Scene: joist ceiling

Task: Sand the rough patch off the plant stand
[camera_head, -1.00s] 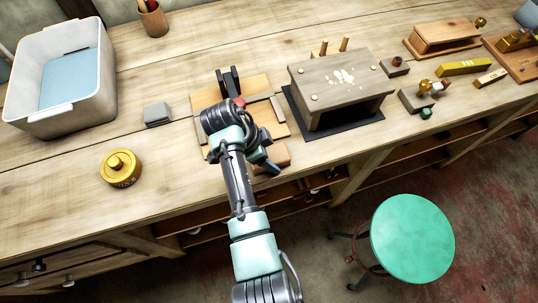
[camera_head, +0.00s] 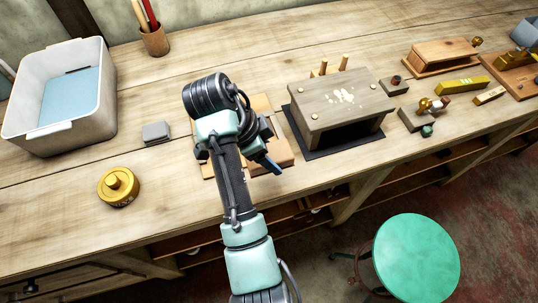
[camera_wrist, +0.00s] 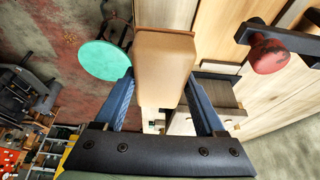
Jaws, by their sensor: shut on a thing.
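The plant stand (camera_head: 325,117) is a grey wooden box shape, open at the front, standing on a dark mat (camera_head: 300,139). A pale, blotchy rough patch (camera_head: 342,97) lies on its top. My gripper (camera_wrist: 163,88) is shut on a tan block (camera_wrist: 165,62), held between its two blue fingers. In the head view my arm hides most of the gripper; a blue finger shows left of the stand, apart from it. A wooden board (camera_head: 208,168) lies beneath, mostly hidden. A red knob (camera_wrist: 268,54) on a dark fitting shows beside the block in the wrist view.
A white bin (camera_head: 83,120) with a blue bottom, a grey block (camera_head: 156,132) and a brass weight (camera_head: 119,187) are at left. Small tools and a wooden stand (camera_head: 440,56) are at right. A green stool (camera_head: 417,262) stands before the bench.

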